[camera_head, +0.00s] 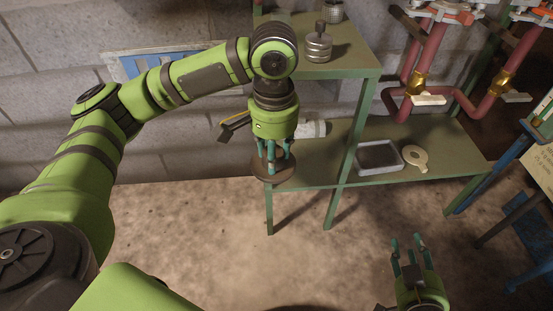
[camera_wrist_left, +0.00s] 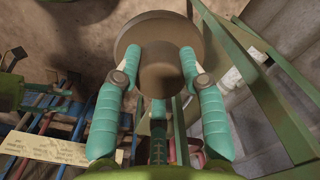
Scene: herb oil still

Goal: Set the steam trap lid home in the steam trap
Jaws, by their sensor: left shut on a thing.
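A round brown disc with a raised boss, which looks like the steam trap lid (camera_head: 258,171), hangs at my left gripper (camera_head: 274,160) in the head view. In the left wrist view the fingers of my left gripper (camera_wrist_left: 160,75) close around the boss, and the lid's wide plate (camera_wrist_left: 160,25) lies beyond the fingertips. In the head view the lid is at the left front corner of the green lower shelf; I cannot tell whether it touches the shelf. My right gripper (camera_head: 408,243) is open and empty at the lower right, over the floor. I cannot identify the steam trap in either view.
The green shelf unit (camera_head: 360,75) carries a metal knobbed vessel (camera_head: 318,46) on top. A grey tray (camera_head: 379,157) and a tan ring with a handle (camera_head: 413,158) lie on its lower shelf (camera_head: 325,172). Red pipes (camera_head: 424,55) rise behind at right. The floor in front is clear.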

